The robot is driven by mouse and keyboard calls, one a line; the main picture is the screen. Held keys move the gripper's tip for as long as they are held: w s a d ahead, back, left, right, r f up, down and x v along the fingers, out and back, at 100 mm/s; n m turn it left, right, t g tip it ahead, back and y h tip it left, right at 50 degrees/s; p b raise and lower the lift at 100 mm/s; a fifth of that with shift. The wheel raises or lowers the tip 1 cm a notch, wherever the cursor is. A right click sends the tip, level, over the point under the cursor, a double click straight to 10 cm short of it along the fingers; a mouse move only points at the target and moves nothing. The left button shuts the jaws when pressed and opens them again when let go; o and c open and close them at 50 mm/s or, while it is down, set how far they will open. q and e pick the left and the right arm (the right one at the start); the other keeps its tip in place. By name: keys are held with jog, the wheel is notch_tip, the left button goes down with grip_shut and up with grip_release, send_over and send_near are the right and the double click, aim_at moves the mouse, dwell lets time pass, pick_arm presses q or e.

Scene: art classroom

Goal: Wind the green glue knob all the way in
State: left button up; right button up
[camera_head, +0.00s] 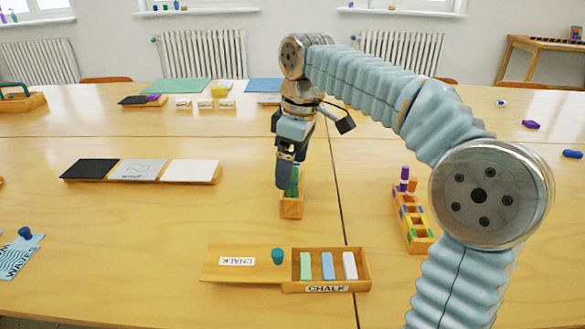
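A green glue stick (295,182) stands upright in a small wooden block (291,208) near the middle of the table. My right gripper (288,180) points straight down over it from above. One dark finger shows at the left side of the green part. The other finger and the knob are hard to make out, so I cannot tell whether the fingers grip it. My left gripper is out of view.
In front is an open chalk box (363,270) with its lid (220,270) slid left and a teal knob on it. A wooden rack (415,233) with coloured sticks stands at the right. Black, grey and white panels (140,170) lie at the left.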

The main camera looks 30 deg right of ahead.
jog(key=shift+r, duration=3)
